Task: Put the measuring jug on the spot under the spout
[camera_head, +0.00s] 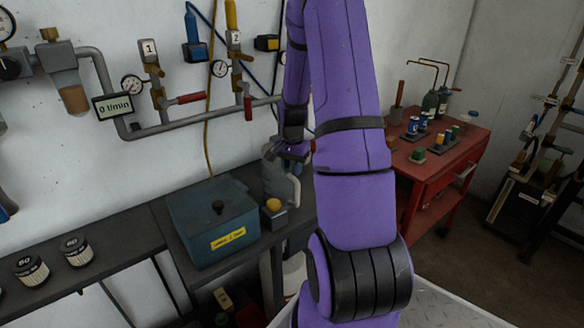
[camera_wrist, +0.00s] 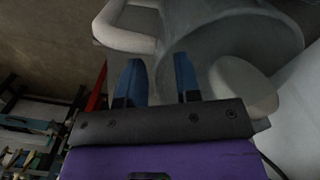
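The grey measuring jug (camera_head: 286,184) stands at the right end of the dark bench in the head view, partly hidden behind my arm. It fills much of the upper wrist view (camera_wrist: 215,35), with a looped handle (camera_wrist: 125,38) at the left. My gripper (camera_head: 292,150) is at the upper part of the jug. In the wrist view its two blue fingers (camera_wrist: 158,75) are apart, with grey jug surface behind them and no clear grip on it. I cannot make out the spout or the spot under it; my arm hides part of the wall.
A blue-green box (camera_head: 210,232) and a small block with a yellow top (camera_head: 274,215) stand left of the jug. Wall pipes and valves (camera_head: 205,112) run above the bench. A red cart (camera_head: 440,165) with bottles stands at the right. Filter cartridges (camera_head: 76,250) sit at the left.

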